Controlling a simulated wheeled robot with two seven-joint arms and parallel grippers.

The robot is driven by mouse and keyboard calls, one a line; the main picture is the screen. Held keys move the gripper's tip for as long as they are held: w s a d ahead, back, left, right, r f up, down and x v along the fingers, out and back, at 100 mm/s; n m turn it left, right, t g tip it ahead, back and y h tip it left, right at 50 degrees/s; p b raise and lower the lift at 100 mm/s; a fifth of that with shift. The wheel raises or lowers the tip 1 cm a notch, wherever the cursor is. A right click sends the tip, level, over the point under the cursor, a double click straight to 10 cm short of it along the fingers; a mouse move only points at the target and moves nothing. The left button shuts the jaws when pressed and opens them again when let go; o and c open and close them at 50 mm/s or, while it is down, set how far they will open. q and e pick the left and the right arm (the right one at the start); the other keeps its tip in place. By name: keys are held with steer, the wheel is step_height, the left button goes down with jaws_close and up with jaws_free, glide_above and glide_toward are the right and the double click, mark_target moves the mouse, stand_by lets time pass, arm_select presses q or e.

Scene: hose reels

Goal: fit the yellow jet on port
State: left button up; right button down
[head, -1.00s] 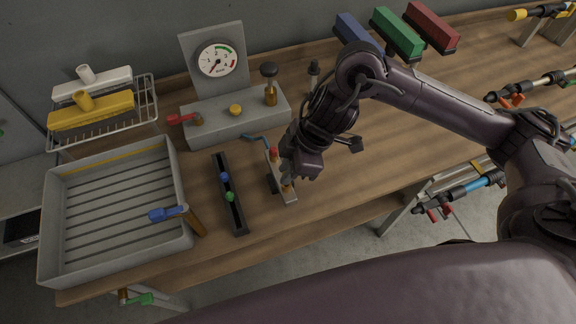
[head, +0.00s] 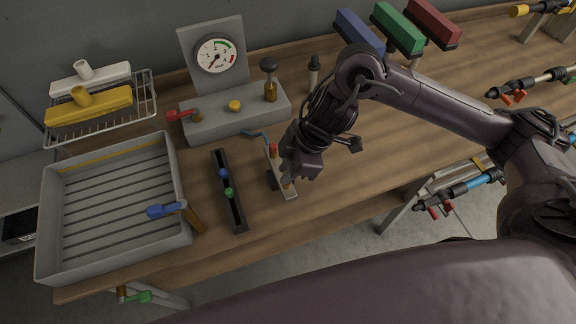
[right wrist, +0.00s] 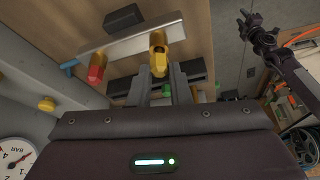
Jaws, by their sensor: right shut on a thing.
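The yellow jet (right wrist: 158,52) is between the fingertips of my right gripper (right wrist: 160,72) in the right wrist view. It sits against a pale metal bar (right wrist: 125,37), at the bar's right part; the port behind it is hidden. In the head view the right gripper (head: 288,182) is at the near end of this bar (head: 276,172), and the hand hides most of the jet. A red-tipped brass piece (right wrist: 95,72) is on the same bar, apart from the gripper. My left gripper does not show in the head view.
A black rack (head: 235,208) with a blue and a green piece stands left of the bar. Further left is a grey tray (head: 110,252) with a blue-handled tap (head: 165,211). A gauge block (head: 215,124) stands behind.

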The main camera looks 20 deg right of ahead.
steer(key=shift+f+b, duration=0.35)
steer(key=shift+f, duration=0.2)
steer(key=c, duration=1.3)
jaws_free()
steer(key=shift+o, duration=0.2)
steer(key=v, duration=0.7)
steer(key=shift+r+p, duration=0.35)
steer(key=shift+s+d+f, duration=0.1)
steer(key=shift+s+d, duration=0.05)
